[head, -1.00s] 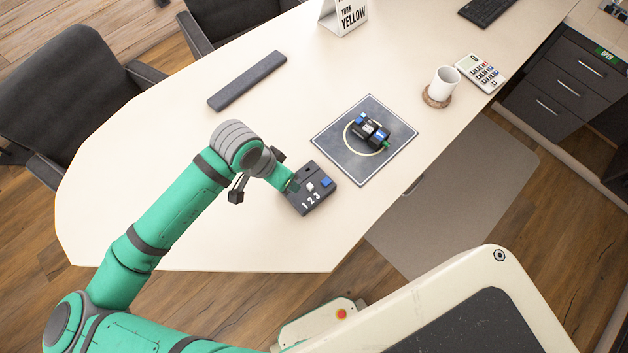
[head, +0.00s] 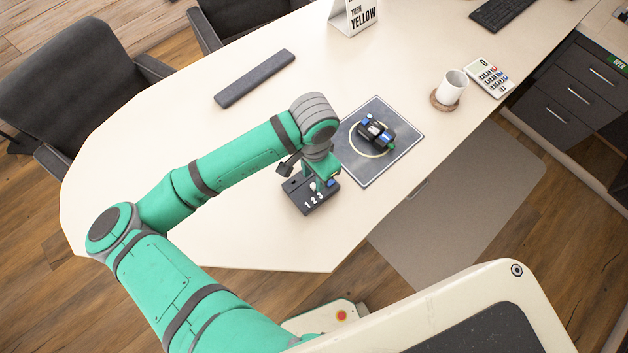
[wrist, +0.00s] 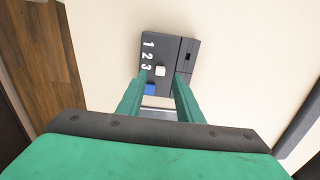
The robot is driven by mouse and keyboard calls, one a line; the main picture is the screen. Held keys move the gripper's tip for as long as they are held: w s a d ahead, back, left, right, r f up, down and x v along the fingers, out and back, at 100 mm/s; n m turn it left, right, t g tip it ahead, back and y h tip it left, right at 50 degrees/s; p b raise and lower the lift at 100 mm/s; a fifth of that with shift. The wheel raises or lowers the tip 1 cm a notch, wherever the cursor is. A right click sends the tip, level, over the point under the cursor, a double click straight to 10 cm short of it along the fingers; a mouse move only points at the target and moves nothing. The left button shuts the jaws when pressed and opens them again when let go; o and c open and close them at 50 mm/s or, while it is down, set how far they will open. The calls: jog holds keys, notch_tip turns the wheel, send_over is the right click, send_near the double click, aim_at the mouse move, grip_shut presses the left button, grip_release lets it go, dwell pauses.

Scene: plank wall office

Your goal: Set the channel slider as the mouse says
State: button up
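The dark slider box (head: 300,200) lies on the table, marked 1 2 3 in white. In the wrist view the box (wrist: 165,45) shows a white knob (wrist: 160,71) level with the 3, and a blue square (wrist: 150,88) past the 3 end. My gripper (wrist: 161,80) is open above the box, with a green finger on either side of the knob; contact cannot be told. In the head view my gripper (head: 325,175) covers part of the box. No plain mouse shape shows; a dark device with blue, white and green parts (head: 375,133) lies on a mat, its kind unclear.
The square grey mat (head: 370,172) lies right of the box. A sign reading TURN YELLOW (head: 355,18), a dark bar (head: 254,78), a white mug (head: 451,86), a calculator (head: 489,76) and a keyboard (head: 498,12) stand farther off. The table's near edge is close.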

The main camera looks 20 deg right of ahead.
aim_at(314, 185)
jog(key=shift+f, duration=2.1)
grip_shut()
